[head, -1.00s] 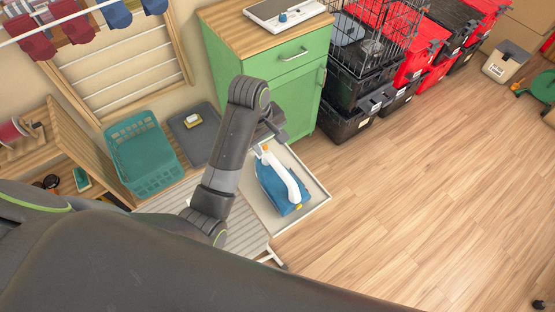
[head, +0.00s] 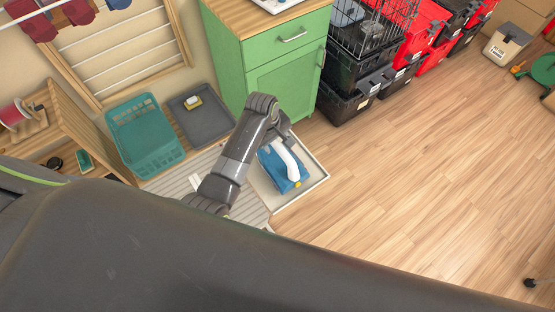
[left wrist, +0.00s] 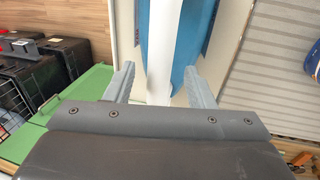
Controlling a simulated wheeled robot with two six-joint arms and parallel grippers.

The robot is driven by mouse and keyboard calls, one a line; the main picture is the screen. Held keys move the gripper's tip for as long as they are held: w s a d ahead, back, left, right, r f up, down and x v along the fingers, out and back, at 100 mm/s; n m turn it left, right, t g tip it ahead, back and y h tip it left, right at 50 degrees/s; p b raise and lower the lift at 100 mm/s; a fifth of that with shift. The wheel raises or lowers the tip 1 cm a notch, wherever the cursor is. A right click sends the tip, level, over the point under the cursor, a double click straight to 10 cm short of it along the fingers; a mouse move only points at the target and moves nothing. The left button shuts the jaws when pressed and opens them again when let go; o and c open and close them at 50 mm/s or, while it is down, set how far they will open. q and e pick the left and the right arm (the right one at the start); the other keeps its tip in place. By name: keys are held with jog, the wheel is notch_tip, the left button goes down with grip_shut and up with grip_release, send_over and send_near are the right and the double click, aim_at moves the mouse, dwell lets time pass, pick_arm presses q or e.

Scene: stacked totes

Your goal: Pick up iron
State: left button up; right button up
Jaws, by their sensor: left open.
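The iron (head: 280,167) has a blue body and a white handle. It rests in a shallow light tray (head: 312,183) at the end of a slatted board, right of my left arm in the head view. My left gripper (head: 275,137) is over the iron's far end, its fingers mostly hidden there by the arm. In the left wrist view its open fingers (left wrist: 160,85) stand either side of the white handle (left wrist: 163,45), with gaps on both sides. The blue body (left wrist: 190,50) shows beyond. My right gripper is not in view.
A green cabinet (head: 285,75) stands just behind the tray. A teal basket (head: 140,140) and a grey tray (head: 205,118) lie to the left. Black and red totes (head: 345,100) and a wire crate are behind right. The wooden floor on the right is open.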

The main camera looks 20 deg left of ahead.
pick_arm(q)
jog(key=shift+w+d+f+p, duration=0.1)
jog(key=shift+w+f+p, duration=0.15)
jog(key=shift+f, duration=1)
jog(key=shift+w+d+f+p, duration=0.1)
jog(key=shift+w+f, duration=0.15)
jog(key=shift+f, duration=0.95)
jog(key=shift+f, duration=0.15)
grip_shut()
